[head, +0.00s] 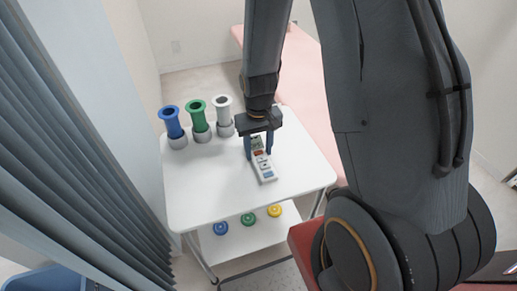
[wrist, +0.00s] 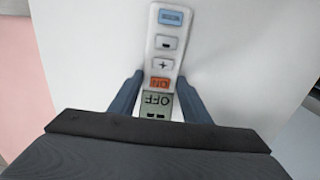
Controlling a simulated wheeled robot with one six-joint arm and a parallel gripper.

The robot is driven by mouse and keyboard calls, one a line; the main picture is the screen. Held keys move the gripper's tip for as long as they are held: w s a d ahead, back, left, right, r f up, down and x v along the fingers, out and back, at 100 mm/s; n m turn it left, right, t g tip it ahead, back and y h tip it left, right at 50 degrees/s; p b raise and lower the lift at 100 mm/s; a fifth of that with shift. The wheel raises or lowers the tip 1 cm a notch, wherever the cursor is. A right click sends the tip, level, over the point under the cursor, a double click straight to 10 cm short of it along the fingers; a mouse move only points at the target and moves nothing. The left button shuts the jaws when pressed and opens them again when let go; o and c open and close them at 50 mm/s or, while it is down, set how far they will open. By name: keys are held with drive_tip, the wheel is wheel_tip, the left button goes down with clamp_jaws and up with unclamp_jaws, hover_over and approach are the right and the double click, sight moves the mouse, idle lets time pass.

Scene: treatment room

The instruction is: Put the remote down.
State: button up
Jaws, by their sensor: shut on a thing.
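The remote (head: 264,166) is white with coloured buttons and a small screen. My gripper (head: 259,147) is shut on the screen end of the remote, one blue finger on each side; the gripper also shows in the wrist view (wrist: 157,95). The remote is over the white table top (head: 205,182), near its right part. I cannot tell whether it touches the surface.
Blue (head: 171,124), green (head: 198,117) and white (head: 223,112) cylinders stand in grey holders at the table's back left. Several coloured round things (head: 248,218) lie on the lower shelf. A pink bed (head: 305,90) is behind. A curtain (head: 75,140) hangs left. The table's front left is clear.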

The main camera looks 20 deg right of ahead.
sight(259, 153)
drive_tip(key=o, duration=1.1)
drive_tip(key=shift+f, duration=0.1)
wheel_tip(259, 153, up, 12)
drive_tip(key=s+r, duration=0.1)
drive_tip(key=s, duration=0.3)
drive_tip(key=s+r, duration=0.1)
drive_tip(key=s, duration=0.3)
drive_tip(key=s+r, duration=0.2)
drive_tip(key=s, duration=0.1)
drive_tip(key=shift+s+b, duration=0.4)
